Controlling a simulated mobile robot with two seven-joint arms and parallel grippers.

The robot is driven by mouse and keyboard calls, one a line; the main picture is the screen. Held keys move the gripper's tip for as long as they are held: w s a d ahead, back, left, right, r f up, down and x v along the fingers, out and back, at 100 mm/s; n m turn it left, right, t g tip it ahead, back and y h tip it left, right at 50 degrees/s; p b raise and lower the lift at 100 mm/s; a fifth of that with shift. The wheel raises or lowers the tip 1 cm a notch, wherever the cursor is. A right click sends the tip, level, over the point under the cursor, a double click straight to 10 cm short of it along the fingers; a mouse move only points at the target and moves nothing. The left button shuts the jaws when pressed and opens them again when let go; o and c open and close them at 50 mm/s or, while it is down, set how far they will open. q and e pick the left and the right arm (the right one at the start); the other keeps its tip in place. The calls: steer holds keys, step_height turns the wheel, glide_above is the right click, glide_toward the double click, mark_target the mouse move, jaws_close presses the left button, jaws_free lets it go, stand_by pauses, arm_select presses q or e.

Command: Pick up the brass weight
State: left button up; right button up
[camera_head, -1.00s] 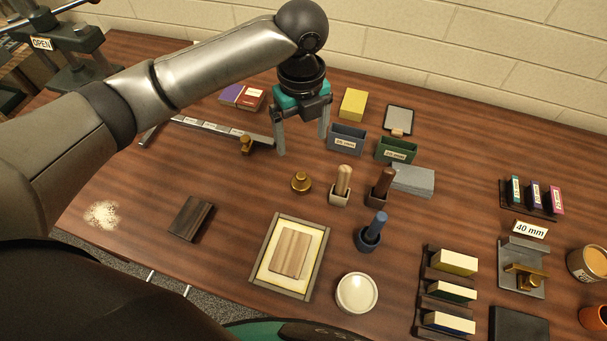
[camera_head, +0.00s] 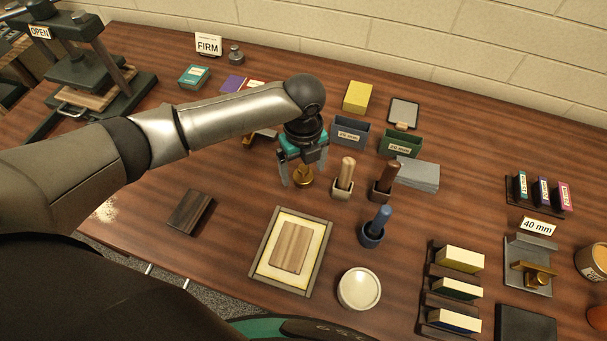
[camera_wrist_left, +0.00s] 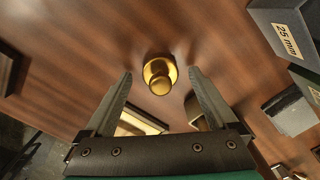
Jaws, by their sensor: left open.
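The brass weight (camera_head: 303,177) is a small round gold piece with a knob on top. It stands upright on the wooden table, left of the tool holders. My left gripper (camera_head: 300,182) is open, with its fingers pointing down close around or just behind the weight. In the left wrist view the weight (camera_wrist_left: 160,74) lies just beyond the open fingertips (camera_wrist_left: 158,84), roughly centred between them, with nothing held. Whether the fingers are level with the weight is hard to tell. My right gripper is not in view.
A tray (camera_head: 262,242) with a wooden block stands in front. Two holders with upright handles (camera_head: 345,177) (camera_head: 384,185) stand close to the right of the weight. A blue bin (camera_head: 349,136) and a green bin (camera_head: 400,145) stand behind. A dark block (camera_head: 190,212) lies left, with bare table between.

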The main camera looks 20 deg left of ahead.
arm_select(q)
jaws_close()
stand_by(0.8)
steer(key=shift+r, duration=0.1)
